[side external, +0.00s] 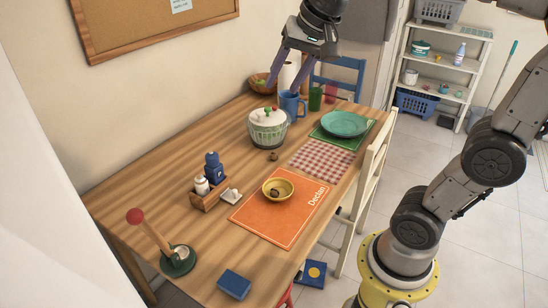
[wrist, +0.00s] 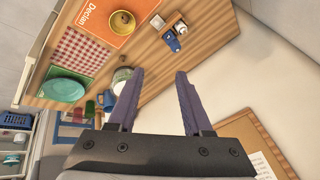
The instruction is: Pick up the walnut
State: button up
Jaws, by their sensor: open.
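A small brown walnut-like object (side external: 274,156) lies on the wooden table in front of the white-and-green pot. A second small brown object (side external: 275,193) sits inside the yellow bowl (side external: 287,184) on the orange placemat. I cannot tell from their size which is a walnut. My gripper (side external: 291,80) is open and empty, high above the far part of the table, well away from both. In the wrist view, its purple fingers (wrist: 160,75) are spread apart with nothing between them. The yellow bowl also shows there (wrist: 122,23).
The pot (side external: 268,130), blue mug (side external: 291,105) and green cup (side external: 315,98) stand below my gripper. A teal plate (side external: 345,124) is at right. A shaker caddy (side external: 209,193) and a red-ended stick on a stand (side external: 178,261) are at left. A corkboard (side external: 140,22) hangs on the wall.

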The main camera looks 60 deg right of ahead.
jog(key=w+d+f+m+g, duration=0.15)
jog(key=w+d+m, duration=0.35)
jog(key=w, duration=0.5)
jog(key=m+g, duration=0.4)
send_over(274, 154)
notch_tip(274, 154, down, 27)
jog(key=shift+y, duration=0.3)
notch_tip(274, 154, down, 8)
jog(key=shift+a+r, duration=0.1)
jog(key=shift+r, duration=0.15)
jog(key=shift+w+d+f, duration=0.1)
jog(key=shift+d+f, duration=0.05)
jog(key=shift+f, duration=1.1)
jog(key=shift+d+f, duration=0.1)
jog(key=shift+f, duration=1.15)
grip_shut()
